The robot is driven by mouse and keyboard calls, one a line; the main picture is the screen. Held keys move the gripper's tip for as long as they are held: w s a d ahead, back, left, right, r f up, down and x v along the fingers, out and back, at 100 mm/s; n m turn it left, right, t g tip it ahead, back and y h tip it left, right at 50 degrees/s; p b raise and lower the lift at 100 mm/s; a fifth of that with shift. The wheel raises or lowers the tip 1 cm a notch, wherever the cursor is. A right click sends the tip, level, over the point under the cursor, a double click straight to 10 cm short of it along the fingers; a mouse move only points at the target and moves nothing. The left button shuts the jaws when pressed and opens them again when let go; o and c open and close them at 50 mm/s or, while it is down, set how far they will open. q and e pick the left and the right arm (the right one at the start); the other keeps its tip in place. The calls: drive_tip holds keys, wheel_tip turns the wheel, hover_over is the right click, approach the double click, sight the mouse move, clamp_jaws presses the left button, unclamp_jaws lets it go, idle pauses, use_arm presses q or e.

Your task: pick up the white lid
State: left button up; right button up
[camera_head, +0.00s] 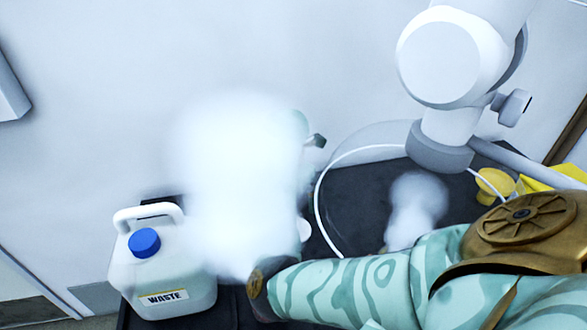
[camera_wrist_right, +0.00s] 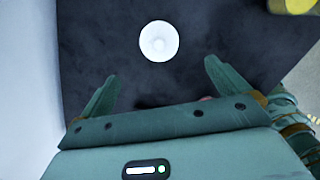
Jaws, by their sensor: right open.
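The white lid (camera_wrist_right: 159,41) lies on the dark surface in the right wrist view, round with a small raised middle. My right gripper (camera_wrist_right: 161,70) is open and empty, its two teal fingers spread wide. The lid is apart from the fingers, beyond the gap between their tips in the picture. In the head view my right arm reaches in from the right, and I cannot make out its gripper there. White vapour covers much of that area, and I cannot pick out the lid there with certainty. My left gripper is in neither view.
A white waste container (camera_head: 165,268) with a blue cap stands at the left of the dark bench (camera_head: 345,200). Thick white vapour (camera_head: 235,170) rises beside it. A white tube (camera_head: 320,195) loops over the bench. A yellow object (camera_head: 495,184) sits at the right. Dark surface around the lid is clear.

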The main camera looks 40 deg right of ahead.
drive_tip(key=f+b, duration=0.1)
drive_tip(key=f, duration=0.2)
drive_tip(key=f+b, duration=0.1)
drive_tip(key=f, duration=0.2)
drive_tip(key=d+f+b, duration=0.1)
drive_tip(key=f+b, duration=0.1)
drive_tip(key=f, duration=0.1)
drive_tip(key=shift+f, duration=0.15)
drive_tip(key=f+b, duration=0.1)
drive_tip(key=f, duration=0.2)
drive_tip(key=f+b, duration=0.1)
drive_tip(key=f, duration=0.1)
drive_tip(key=shift+w+d+b, duration=0.2)
drive_tip(key=shift+w+b, duration=0.05)
drive_tip(key=shift+b, duration=0.1)
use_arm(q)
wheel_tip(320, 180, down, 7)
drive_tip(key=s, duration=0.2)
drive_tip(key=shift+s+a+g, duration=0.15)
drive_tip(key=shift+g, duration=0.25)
use_arm(e)
drive_tip(key=shift+r, duration=0.15)
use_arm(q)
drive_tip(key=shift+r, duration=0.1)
use_arm(e)
drive_tip(key=c, duration=0.9)
